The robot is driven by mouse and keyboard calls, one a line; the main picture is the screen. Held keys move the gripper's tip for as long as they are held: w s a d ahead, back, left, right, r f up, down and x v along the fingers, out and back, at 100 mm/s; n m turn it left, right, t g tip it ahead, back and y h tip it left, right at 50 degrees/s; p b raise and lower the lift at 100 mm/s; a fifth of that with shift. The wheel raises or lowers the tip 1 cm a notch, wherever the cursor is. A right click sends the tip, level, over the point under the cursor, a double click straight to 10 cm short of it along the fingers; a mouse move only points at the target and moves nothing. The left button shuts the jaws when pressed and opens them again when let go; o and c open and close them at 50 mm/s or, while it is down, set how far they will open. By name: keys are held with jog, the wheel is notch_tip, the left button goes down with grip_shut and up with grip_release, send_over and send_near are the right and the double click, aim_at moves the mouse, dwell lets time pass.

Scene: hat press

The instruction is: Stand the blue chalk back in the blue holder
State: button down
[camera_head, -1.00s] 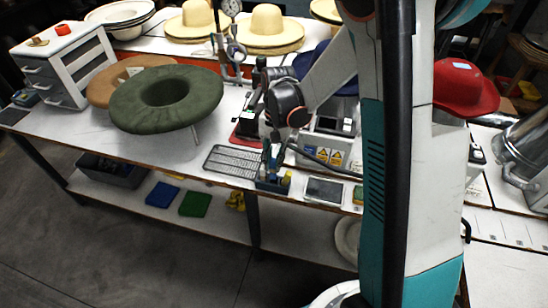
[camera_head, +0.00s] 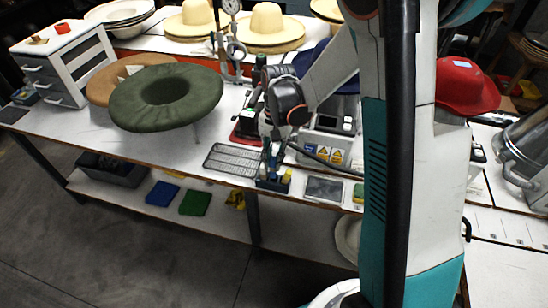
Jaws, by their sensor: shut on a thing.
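The blue holder (camera_head: 272,184) is a small dark blue block near the table's front edge, in the middle of the head view. My gripper (camera_head: 268,158) is directly above it, pointing down. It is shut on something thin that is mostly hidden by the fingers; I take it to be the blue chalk. I cannot tell whether the chalk's lower end is inside the holder or just above it. A small yellow piece (camera_head: 287,177) shows at the holder's right side.
A grey slotted mat (camera_head: 233,160) lies left of the holder, and a dark flat tray (camera_head: 324,189) lies right of it. Straw hats (camera_head: 266,27) and a red hat (camera_head: 465,86) are behind.

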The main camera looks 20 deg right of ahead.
jog(key=shift+f+b, duration=1.15)
jog(key=shift+f, duration=0.3)
dwell(0.6)
jog(key=c, duration=1.4)
grip_release()
jog(key=shift+c, duration=0.2)
jog(key=shift+r, duration=0.1)
jog(key=shift+w+d+r+p, duration=0.15)
jog(key=shift+r+p, duration=0.65)
jog(key=shift+r, duration=0.4)
jog(key=shift+w+r+p, duration=0.1)
jog(key=shift+r+p, duration=0.65)
jog(key=shift+r, duration=0.5)
jog(key=shift+w+d+r+p, duration=0.15)
jog(key=shift+r+p, duration=0.65)
jog(key=shift+r, duration=0.4)
